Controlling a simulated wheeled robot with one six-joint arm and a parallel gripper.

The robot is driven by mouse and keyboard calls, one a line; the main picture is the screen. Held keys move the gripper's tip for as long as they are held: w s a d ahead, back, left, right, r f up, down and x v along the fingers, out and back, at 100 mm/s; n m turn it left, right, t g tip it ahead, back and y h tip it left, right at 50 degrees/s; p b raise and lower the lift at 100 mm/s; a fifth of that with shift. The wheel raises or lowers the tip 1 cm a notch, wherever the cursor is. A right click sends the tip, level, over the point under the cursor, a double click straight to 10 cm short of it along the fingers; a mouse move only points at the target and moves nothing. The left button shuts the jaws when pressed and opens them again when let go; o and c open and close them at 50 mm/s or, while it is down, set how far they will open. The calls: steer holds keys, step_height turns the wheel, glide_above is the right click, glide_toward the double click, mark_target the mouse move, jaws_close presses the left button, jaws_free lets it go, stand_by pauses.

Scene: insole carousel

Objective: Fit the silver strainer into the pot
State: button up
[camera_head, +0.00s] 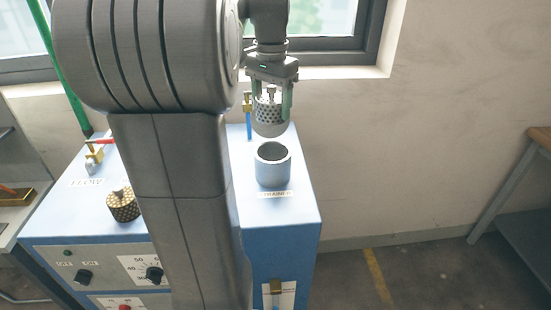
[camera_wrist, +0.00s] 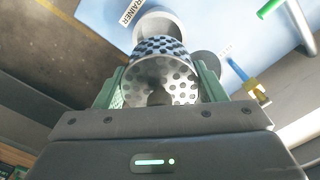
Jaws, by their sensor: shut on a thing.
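The silver strainer (camera_head: 268,108) is a perforated metal cup, held upright in the head view. My gripper (camera_head: 270,92) is shut on it, with a green finger on either side. The pot (camera_head: 273,168) is a light blue-grey cylinder with a dark open top, standing on the blue cabinet behind a label reading "STRAINER". The strainer hangs above the pot, apart from it. In the wrist view the strainer (camera_wrist: 160,78) fills the space between the green fingers, and the pot (camera_wrist: 160,25) shows partly behind it.
Knobs line the front. A wall and window stand behind.

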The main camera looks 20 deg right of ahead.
mark_target(272, 120)
steer(key=shift+d+f, duration=0.1)
steer(key=shift+f, duration=0.1)
step_height(272, 120, down, 4)
steer(key=shift+f, duration=0.15)
steer(key=shift+f+b, duration=0.35)
steer(key=shift+f, duration=2.05)
steer(key=shift+f, duration=0.1)
steer(key=shift+f, duration=0.5)
steer(key=o, duration=1.1)
steer(key=shift+c, duration=0.2)
